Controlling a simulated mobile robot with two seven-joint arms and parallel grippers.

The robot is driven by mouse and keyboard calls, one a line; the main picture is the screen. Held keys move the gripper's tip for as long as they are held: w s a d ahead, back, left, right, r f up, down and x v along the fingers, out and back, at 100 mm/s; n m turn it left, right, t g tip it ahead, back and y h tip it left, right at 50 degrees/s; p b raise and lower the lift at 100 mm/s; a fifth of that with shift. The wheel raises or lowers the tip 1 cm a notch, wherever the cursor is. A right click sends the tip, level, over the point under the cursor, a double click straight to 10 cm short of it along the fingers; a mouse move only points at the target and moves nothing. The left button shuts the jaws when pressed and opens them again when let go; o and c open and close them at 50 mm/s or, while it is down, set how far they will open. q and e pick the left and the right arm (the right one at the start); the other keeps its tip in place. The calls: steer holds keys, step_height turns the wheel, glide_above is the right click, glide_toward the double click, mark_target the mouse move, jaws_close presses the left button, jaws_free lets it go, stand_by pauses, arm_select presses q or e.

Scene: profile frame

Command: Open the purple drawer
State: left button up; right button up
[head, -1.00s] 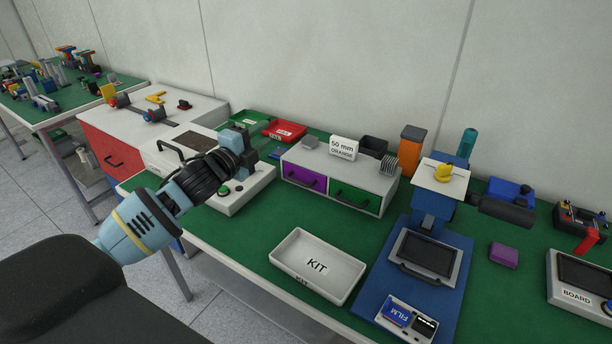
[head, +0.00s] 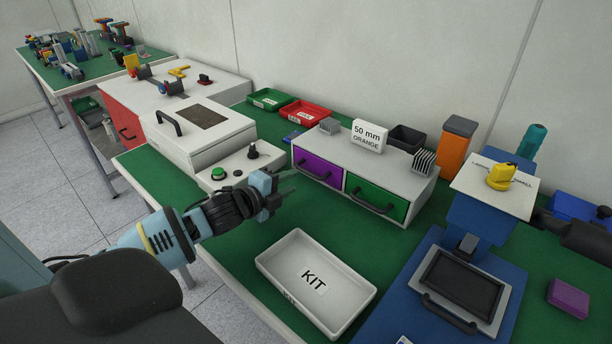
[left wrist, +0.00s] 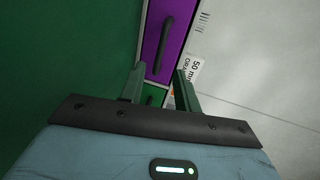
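The purple drawer (head: 318,169) is the left of two drawers in a low white cabinet (head: 376,157), and it is closed. Its dark bar handle (head: 313,171) runs across its front. My left gripper (head: 286,186) is just in front and to the left of the purple drawer, apart from the handle. In the left wrist view its two fingers (left wrist: 158,84) are spread with nothing between them. Beyond them show the purple drawer (left wrist: 180,25) and its handle (left wrist: 164,42). My right gripper is in neither view now.
The green drawer (head: 375,198) is beside the purple one. A white KIT tray (head: 273,266) stands in front of the cabinet. A white box with a green button (head: 218,174) is left of my gripper. A blue stand (head: 500,258) is at the right.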

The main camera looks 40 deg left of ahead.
mark_target(308, 174)
arm_select(q)
steer(key=shift+x, duration=3.5)
steer(key=shift+d, duration=0.1)
steer(key=shift+c, duration=0.4)
jaws_close()
